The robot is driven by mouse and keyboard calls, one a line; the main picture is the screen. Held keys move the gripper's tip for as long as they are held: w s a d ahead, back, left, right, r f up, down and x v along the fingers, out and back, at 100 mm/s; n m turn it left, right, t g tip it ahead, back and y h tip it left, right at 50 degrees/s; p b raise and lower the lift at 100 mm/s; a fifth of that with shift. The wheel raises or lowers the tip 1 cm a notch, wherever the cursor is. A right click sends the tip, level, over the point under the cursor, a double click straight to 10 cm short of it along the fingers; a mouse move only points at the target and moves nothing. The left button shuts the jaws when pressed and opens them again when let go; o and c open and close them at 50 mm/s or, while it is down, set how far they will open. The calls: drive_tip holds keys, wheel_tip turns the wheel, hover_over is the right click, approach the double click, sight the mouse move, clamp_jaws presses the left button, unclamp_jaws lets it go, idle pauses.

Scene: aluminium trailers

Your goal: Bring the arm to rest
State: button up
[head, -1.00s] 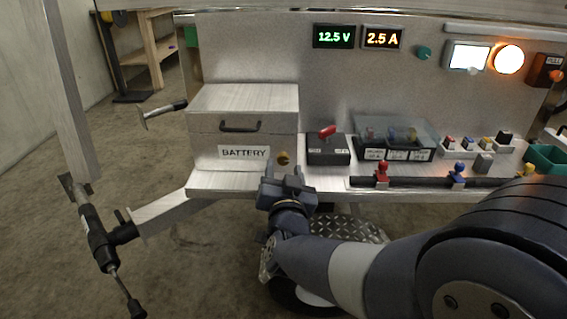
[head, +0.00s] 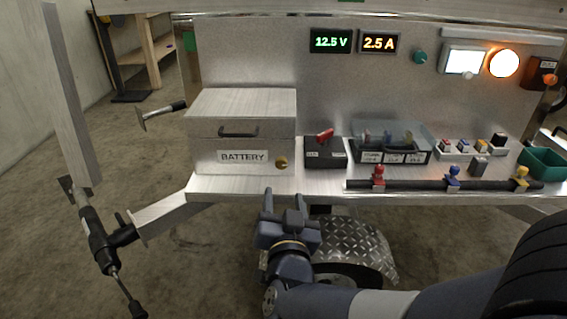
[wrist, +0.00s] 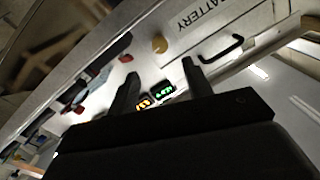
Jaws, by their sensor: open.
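My gripper (head: 283,200) is in the lower middle of the head view, in front of and below the front edge of the metal shelf (head: 235,188). Its two fingers point up and away, spread apart, with nothing between them. In the wrist view my gripper (wrist: 158,82) also shows its fingers apart and empty. The battery box (head: 205,155), a silver box with a black handle and a brass-coloured round latch (head: 281,162), stands shut on the shelf, behind and left of my gripper.
A switch block with a red lever (head: 325,136), a clear-lidded fuse box (head: 390,150) and a black bar with coloured knobs (head: 415,185) lie along the shelf. A tread-plate fender (head: 355,250) is below the shelf. The floor at left is mostly clear.

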sight(282, 165)
drive_tip(key=w+b, duration=0.2)
drive_tip(key=w, duration=0.8)
drive_tip(key=shift+w+a+r+b, duration=0.1)
drive_tip(key=shift+a+b, duration=0.05)
drive_tip(key=shift+b, duration=0.15)
drive_tip(key=shift+w+r+p, duration=0.2)
drive_tip(key=shift+w+p, duration=0.05)
drive_tip(key=shift+p, duration=0.1)
drive_tip(key=shift+n+p, duration=0.5)
drive_tip(key=shift+n, duration=0.2)
drive_tip(key=shift+f, duration=0.1)
drive_tip(key=shift+s+f, duration=0.1)
